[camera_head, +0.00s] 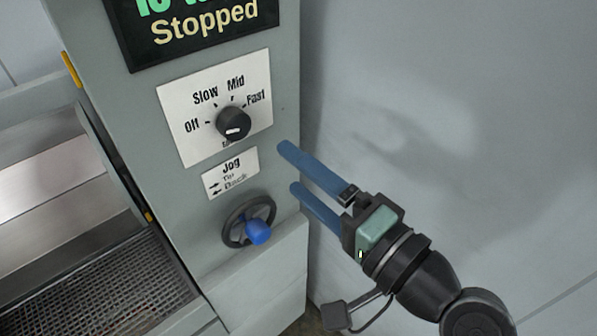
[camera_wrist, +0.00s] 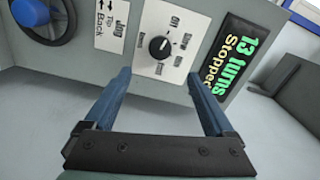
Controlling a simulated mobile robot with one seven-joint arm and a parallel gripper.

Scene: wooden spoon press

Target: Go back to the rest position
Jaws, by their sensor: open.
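My gripper (camera_head: 287,168) is open and empty, with two blue fingers pointing at the right edge of the grey machine panel (camera_head: 160,120). In the wrist view the gripper (camera_wrist: 163,82) has its fingers spread apart, with the black speed knob (camera_wrist: 159,47) seen between them. In the head view the knob (camera_head: 233,124) sits on a white plate marked Off, Slow, Mid and Fast, left of the fingertips. Its white mark is at the lower part of the knob face. The fingers appear apart from the knob.
A dark display (camera_wrist: 228,55) reads "13 turns" and "Stopped". A handwheel with a blue knob (camera_head: 258,232) sits below the Jog label (camera_head: 231,173). A metal mesh bed (camera_head: 110,290) lies at the lower left. A plain grey wall (camera_head: 450,100) fills the right, with open room before it.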

